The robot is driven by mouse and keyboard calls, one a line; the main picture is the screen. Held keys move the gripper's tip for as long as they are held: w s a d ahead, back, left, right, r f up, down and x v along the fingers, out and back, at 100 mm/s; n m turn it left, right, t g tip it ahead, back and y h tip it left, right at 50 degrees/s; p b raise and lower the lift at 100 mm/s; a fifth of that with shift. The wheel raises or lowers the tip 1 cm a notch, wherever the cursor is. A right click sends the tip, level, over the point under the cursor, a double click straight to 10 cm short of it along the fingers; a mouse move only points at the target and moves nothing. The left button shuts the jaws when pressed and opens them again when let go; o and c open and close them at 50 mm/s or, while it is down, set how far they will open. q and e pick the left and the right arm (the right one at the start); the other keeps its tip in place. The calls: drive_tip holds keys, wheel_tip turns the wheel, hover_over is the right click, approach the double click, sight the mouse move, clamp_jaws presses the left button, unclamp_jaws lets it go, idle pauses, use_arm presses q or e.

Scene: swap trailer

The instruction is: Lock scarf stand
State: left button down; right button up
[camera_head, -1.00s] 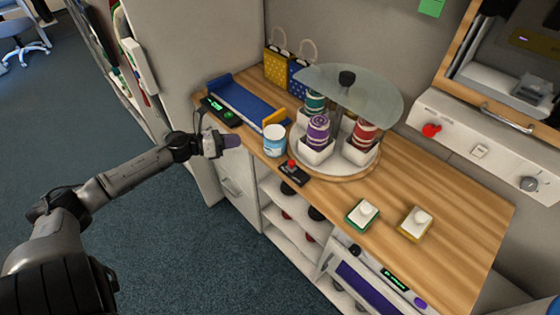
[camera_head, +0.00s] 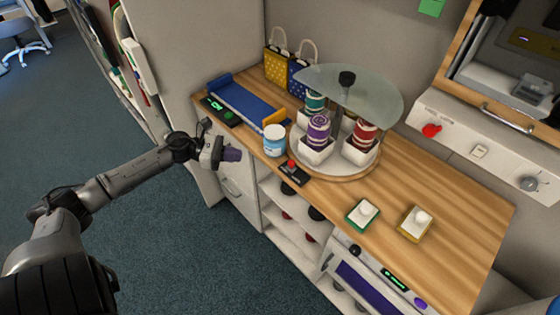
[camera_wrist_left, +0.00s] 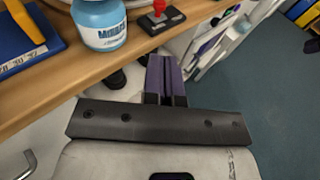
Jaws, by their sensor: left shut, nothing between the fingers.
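The round scarf stand (camera_head: 298,160) is on the wooden counter, with rolled scarves in white holders under a glass disc (camera_head: 365,95) with a black knob. A small black box with a red knob (camera_head: 292,165) sits at the counter's front edge beside the stand. The box also shows in the left wrist view (camera_wrist_left: 163,20), beyond the fingers. My left gripper (camera_head: 232,155) is shut and empty, off the counter's front edge, left of the box and apart from it. Its purple fingers (camera_wrist_left: 165,75) are together. My right gripper is not in view.
A white and blue jar (camera_head: 275,141) stands near the front edge, between my left gripper and the stand. A blue tray (camera_head: 247,104) lies behind it. Green (camera_head: 362,214) and yellow (camera_head: 414,224) switch blocks sit on the right.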

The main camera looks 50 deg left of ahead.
sight(280, 169)
use_arm(q)
drive_tip(key=shift+p+x, duration=2.45)
drive_tip(key=shift+x, duration=4.45)
